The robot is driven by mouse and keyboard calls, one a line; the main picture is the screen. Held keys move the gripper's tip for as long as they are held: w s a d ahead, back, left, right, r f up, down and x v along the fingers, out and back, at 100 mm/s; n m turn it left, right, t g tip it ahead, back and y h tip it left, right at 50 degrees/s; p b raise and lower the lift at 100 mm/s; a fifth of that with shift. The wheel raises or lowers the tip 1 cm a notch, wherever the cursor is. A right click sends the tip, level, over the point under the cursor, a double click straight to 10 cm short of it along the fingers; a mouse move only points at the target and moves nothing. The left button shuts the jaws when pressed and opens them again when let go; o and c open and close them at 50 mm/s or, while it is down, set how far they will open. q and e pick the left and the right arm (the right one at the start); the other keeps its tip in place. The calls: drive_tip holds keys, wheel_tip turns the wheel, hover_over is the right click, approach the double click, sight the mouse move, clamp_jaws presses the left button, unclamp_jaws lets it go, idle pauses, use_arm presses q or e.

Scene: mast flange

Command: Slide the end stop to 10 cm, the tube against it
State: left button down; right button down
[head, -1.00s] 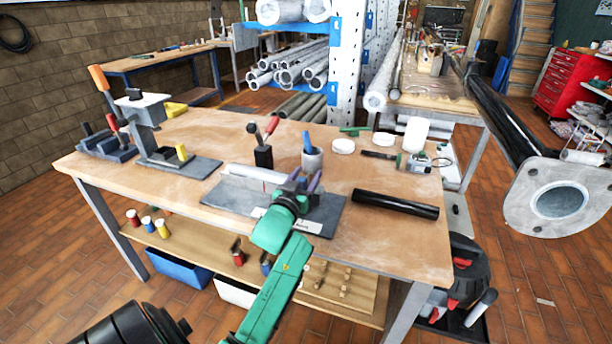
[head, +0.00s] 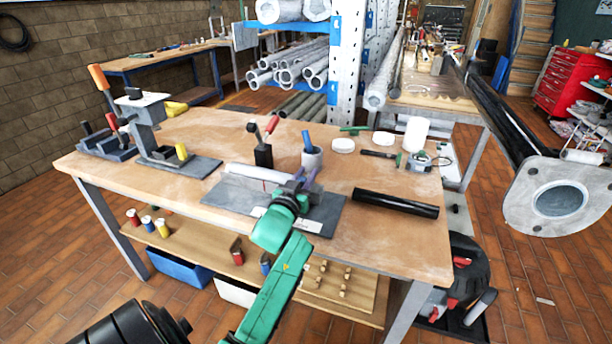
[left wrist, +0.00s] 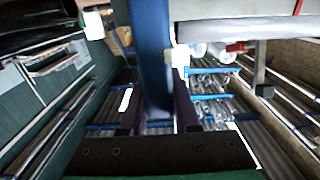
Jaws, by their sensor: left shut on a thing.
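A pale grey tube (head: 258,173) lies along the dark grey base plate (head: 228,195) on the workbench. My left gripper (head: 301,184) is over the plate at the tube's right end, shut on a blue-grey piece that looks like the end stop. In the left wrist view the end stop (left wrist: 150,45) stands as a blue bar between the purple fingers, and the tube (left wrist: 235,30) runs off to its right. Whether the tube touches the stop is unclear. The gripper hides much of the stop in the head view. My right gripper is not in view.
A black tube (head: 395,203) lies right of the plate. A clamp fixture (head: 150,125) stands at the left.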

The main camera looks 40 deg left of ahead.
use_arm(q)
drive_tip(key=shift+a, duration=0.1)
idle(0.7)
drive_tip(key=shift+s+a+p, duration=0.25)
drive_tip(key=shift+a+p, duration=0.1)
drive_tip(key=shift+a, duration=0.2)
drive_tip(key=shift+s+a+p, duration=0.2)
drive_tip(key=shift+a+p, duration=0.1)
drive_tip(key=shift+a, duration=0.2)
drive_tip(key=c, duration=0.6)
unclamp_jaws()
drive_tip(key=shift+c, duration=0.2)
drive_tip(key=b+v, duration=0.2)
drive_tip(key=v, duration=1.2)
drive_tip(key=shift+s, duration=0.25)
drive_tip(key=shift+d+f, duration=0.1)
drive_tip(key=shift+d, duration=0.1)
